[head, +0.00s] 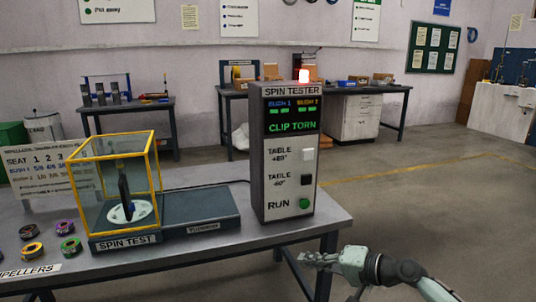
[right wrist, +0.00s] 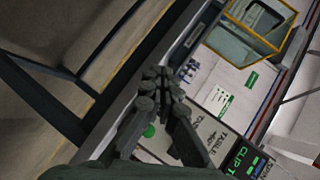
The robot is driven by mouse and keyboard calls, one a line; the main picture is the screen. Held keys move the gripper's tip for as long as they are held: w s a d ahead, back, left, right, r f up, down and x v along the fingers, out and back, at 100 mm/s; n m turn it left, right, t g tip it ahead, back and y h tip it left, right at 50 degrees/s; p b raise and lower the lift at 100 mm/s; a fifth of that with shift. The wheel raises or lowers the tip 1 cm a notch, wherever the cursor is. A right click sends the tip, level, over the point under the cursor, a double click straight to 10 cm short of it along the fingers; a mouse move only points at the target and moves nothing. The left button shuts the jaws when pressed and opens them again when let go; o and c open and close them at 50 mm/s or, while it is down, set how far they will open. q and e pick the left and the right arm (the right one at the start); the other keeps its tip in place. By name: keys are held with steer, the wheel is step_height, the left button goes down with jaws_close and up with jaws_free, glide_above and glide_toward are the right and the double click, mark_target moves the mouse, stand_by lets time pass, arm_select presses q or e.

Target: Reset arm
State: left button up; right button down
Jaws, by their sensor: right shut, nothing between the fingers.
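My right gripper (head: 308,259) is shut and empty. It hangs in the air off the table's right end, below and to the right of the spin tester (head: 262,165). In the right wrist view its closed fingers (right wrist: 162,78) fill the middle, with the spin tester's button panel (right wrist: 205,128) behind them. My left gripper is in neither view.
The grey table (head: 215,252) carries a yellow-framed spin test cage (head: 158,165) with a dark upright part on a white disc inside. Several coloured rings (head: 70,247) lie at the left. Open floor (head: 430,215) lies to the right of the table.

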steer(key=s+d+f+n+g+h, duration=0.15)
steer(key=s+d+f+h, duration=0.25)
steer(key=s+d+f, duration=0.45)
steer(key=s+d+f+n+g+h, duration=0.1)
steer(key=s+d+f+n+h, duration=0.35)
steer(key=f, duration=0.65)
steer(key=s+d+f+n+g+h, duration=0.15)
steer(key=s+d+h, duration=0.25)
steer(key=s+d, duration=0.55)
steer(key=s+d+f+n+g+h, duration=0.1)
steer(key=s+d+f+h, duration=0.2)
steer(key=s+d, duration=0.65)
steer(key=s+a+f+m+y, duration=0.1)
steer(key=a+f, duration=0.4)
steer(key=a, duration=1)
steer(key=shift+m+y, duration=0.85)
steer(key=shift+y, duration=0.3)
